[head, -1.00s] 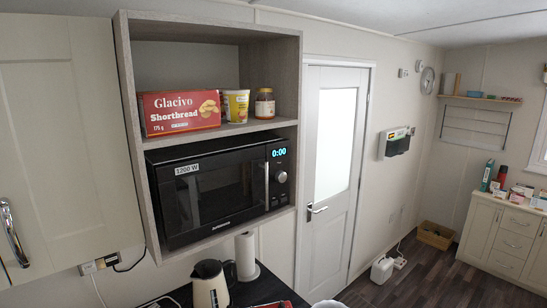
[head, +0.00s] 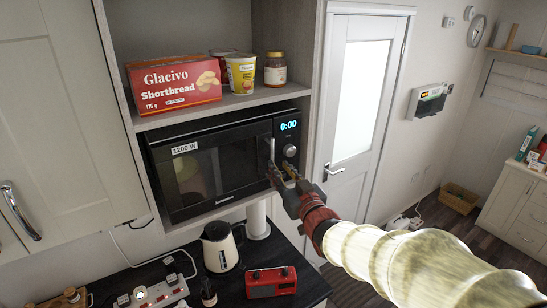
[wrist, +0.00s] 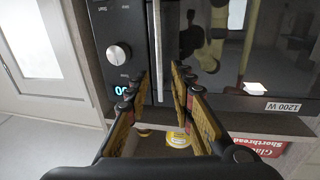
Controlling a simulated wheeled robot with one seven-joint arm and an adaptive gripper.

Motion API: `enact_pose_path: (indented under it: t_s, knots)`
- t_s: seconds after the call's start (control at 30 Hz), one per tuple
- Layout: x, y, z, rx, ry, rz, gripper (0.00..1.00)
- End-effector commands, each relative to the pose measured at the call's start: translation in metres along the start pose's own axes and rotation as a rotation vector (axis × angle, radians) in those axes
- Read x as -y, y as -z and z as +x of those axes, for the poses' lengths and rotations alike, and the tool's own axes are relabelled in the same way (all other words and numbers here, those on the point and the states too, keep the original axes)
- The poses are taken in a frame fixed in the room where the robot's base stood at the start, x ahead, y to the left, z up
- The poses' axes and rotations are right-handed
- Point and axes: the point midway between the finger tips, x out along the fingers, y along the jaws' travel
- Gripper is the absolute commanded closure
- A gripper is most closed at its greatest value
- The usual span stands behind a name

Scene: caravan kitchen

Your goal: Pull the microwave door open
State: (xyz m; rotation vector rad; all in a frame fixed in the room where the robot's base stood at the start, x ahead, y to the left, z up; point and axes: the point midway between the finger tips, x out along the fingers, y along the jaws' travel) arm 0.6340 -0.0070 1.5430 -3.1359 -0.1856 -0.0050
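The black microwave (head: 222,165) sits in a wall shelf bay, and its dark glass door (head: 222,170) is closed. The upright door handle (head: 271,150) is near the door's right edge, left of the control knob. My gripper (head: 283,180) is at the handle's lower end. In the wrist view, my gripper (wrist: 160,88) is open, and the handle (wrist: 157,40) stands in line with the gap between the fingers. A gap shows beside the handle; I cannot tell whether either finger touches it.
Above the microwave are a shortbread box (head: 174,83), a yellow tub (head: 241,74) and a jar (head: 275,69). Below, the counter holds a kettle (head: 220,247), a paper roll (head: 257,221) and a red radio (head: 271,282). A white door (head: 357,120) stands to the right.

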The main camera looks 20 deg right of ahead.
Motion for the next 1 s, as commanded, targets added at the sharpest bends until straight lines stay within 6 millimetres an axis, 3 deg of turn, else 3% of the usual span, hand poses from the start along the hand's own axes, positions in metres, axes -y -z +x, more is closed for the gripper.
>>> enact_pose_path:
  t_s: [0.3,0.5,0.9,1.0]
  knots:
    - [0.000,0.000,0.044,0.003,0.000,0.001,0.76]
    - [0.000,0.000,0.063,0.003,-0.001,-0.001,0.76]
    - [0.000,-0.001,0.069,0.002,-0.002,-0.001,0.76]
    - [0.000,-0.001,0.069,0.003,-0.002,-0.001,0.81]
